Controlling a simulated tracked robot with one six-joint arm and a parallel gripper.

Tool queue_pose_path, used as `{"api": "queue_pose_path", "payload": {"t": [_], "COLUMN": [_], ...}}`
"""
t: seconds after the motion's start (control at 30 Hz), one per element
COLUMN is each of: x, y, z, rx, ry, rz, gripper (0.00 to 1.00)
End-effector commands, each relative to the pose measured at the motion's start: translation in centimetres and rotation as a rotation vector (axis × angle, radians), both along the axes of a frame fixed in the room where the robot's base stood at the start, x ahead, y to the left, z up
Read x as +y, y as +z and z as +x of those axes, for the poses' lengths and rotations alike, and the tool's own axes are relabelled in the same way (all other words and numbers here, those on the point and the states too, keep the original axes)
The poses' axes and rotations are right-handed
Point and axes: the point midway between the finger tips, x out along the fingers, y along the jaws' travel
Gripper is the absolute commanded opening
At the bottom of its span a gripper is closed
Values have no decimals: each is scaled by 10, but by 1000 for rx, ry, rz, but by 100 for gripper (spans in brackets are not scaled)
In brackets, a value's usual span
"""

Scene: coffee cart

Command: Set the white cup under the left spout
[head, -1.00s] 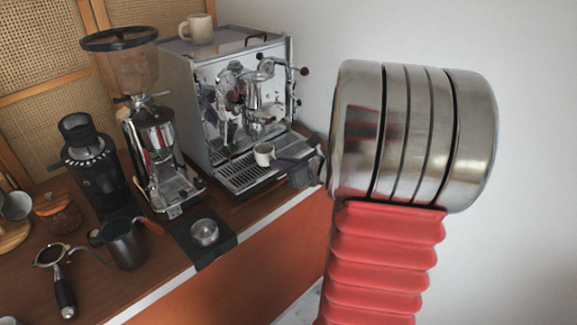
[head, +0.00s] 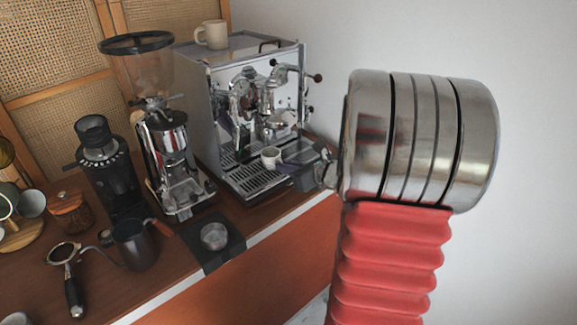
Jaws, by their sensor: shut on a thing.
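The white cup (head: 270,157) is small and sits low at the front of the espresso machine (head: 235,115), over its drip tray (head: 258,181). My gripper (head: 284,160) reaches in from the right and is shut on the cup. The cup looks upright. I cannot tell whether its base touches the tray grate. The group head and spouts (head: 272,126) are above and close behind the cup. The spouts are too small to tell left from right clearly.
A beige mug (head: 212,35) stands on top of the machine. A tall grinder (head: 165,150), a black grinder (head: 104,170), a dark kettle (head: 134,246), a portafilter (head: 69,275) and a metal tamper on a black mat (head: 228,254) stand to the left. White wall is at right.

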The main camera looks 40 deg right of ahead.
Motion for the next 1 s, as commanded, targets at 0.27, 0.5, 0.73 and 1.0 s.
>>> {"api": "queue_pose_path", "payload": {"t": [0.27,0.5,0.73,1.0], "x": [0,0,0,-1], "y": [-2,-2,-3,-3], "z": [-1,-1,-1,-2], "rx": [-1,-1,-1,0], "ry": [6,6,6,5], "rz": [-2,-2,-1,-1], "gripper": [0,10,26,28]}}
